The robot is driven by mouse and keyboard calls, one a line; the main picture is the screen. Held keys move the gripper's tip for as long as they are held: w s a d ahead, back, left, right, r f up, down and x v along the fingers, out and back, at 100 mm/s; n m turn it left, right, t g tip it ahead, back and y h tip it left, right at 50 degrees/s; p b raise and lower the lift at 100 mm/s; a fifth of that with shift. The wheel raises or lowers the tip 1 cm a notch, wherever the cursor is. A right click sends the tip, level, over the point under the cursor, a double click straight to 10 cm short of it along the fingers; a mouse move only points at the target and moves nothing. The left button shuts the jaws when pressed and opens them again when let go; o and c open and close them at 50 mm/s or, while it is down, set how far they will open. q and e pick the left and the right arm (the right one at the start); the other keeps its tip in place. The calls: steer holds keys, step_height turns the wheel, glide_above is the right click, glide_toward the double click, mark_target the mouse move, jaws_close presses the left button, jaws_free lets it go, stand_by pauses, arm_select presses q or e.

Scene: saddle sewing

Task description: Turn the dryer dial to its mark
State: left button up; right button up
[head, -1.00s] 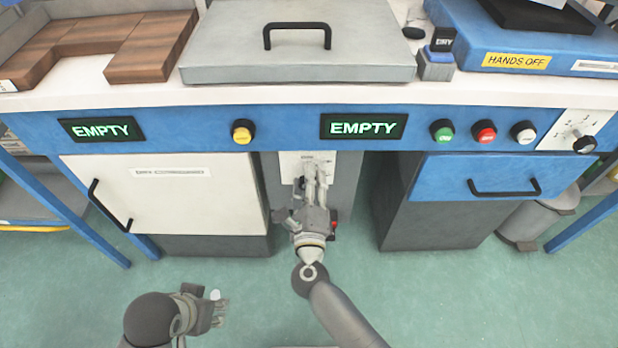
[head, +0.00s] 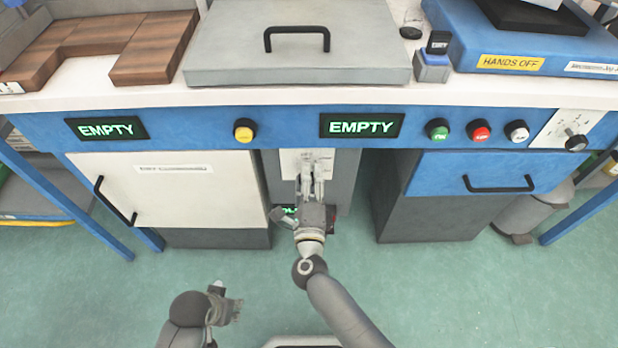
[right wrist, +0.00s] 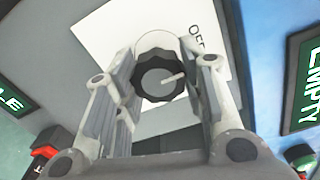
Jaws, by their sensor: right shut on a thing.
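The dryer dial (right wrist: 158,78) is a black scalloped knob with a pale pointer line, seen in the right wrist view. It sits on a white plate (right wrist: 203,60) with the letters OFF partly visible. The pointer aims right and slightly up in that view. My right gripper (right wrist: 160,85) is shut on the dial, a finger on either side. In the head view the right gripper (head: 318,165) covers the dial in front of the plate (head: 292,163). My left gripper (head: 228,305) hangs low at left, away from everything; its opening is unclear.
A green-lit display (right wrist: 12,98) and a red part (right wrist: 42,152) lie beside the plate. A white cabinet door (head: 185,190) with a black handle stands left; a blue drawer (head: 470,175) stands right. The counter edge with EMPTY displays (head: 361,125) runs above.

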steer(key=o, duration=1)
steer(key=s, duration=1.2)
